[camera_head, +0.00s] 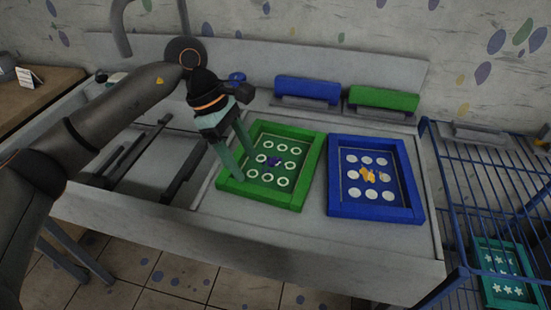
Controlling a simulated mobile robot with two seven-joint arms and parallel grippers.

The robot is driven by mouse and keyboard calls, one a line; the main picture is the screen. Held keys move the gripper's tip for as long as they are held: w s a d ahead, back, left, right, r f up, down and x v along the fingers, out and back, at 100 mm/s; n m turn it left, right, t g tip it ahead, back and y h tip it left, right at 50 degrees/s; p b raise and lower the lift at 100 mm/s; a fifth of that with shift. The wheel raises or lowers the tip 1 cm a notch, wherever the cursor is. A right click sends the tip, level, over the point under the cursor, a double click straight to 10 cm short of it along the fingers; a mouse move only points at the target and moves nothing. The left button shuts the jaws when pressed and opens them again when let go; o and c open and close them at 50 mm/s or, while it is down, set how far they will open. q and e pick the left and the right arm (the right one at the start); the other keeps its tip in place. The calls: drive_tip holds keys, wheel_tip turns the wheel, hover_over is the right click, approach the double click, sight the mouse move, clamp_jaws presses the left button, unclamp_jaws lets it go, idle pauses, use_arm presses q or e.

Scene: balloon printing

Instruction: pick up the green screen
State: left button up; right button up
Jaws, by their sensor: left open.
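The green screen (308,168) is a green square frame with rows of white rings and a small purple shape in the middle. It lies flat on the grey worktable. My left gripper (245,166) is open over its left side, its fingers pointing down. One finger is near the left rim and the other is toward the far left corner. They hide part of that rim, and I cannot tell whether they touch it. My right gripper is not in view.
A blue screen (376,214) with white dots lies close to the right of the green one. Blue (307,88) and green (384,98) blocks stand behind. A blue wire rack (480,160) at right holds a teal screen (503,268). Bare table (250,225) lies in front.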

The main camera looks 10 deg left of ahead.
sight(258, 190)
use_arm(q)
drive_tip(key=x, duration=0.7)
drive_tip(key=shift+a+f, duration=0.1)
drive_tip(key=shift+f, duration=0.15)
drive_tip(key=shift+c, duration=0.3)
clamp_jaws()
